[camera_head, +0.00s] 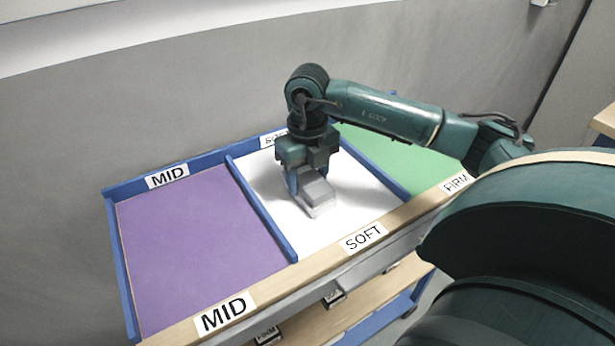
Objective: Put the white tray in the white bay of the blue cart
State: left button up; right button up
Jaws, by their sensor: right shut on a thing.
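The blue cart (128,268) stands in front of me, its top split into bays by blue dividers. The white bay (352,210), labelled SOFT, is the middle one. The small white tray (318,197) is inside the white bay, low against its floor; I cannot tell whether it touches the floor. My right gripper (308,180) points down over the tray and is shut on it, hiding its far side. My left gripper is not in view.
The purple bay (190,250), labelled MID, is empty on the left. The green bay (400,153), labelled FIRM, lies on the right, partly hidden by my right arm. A wooden lower shelf (340,308) shows beneath. A grey wall (60,130) stands behind the cart.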

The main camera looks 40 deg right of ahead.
jog(key=shift+f, duration=0.15)
jog(key=shift+f, duration=0.15)
jog(key=o, duration=0.8)
notch_tip(320, 180, up, 12)
jog(key=shift+r, duration=0.25)
dwell(0.5)
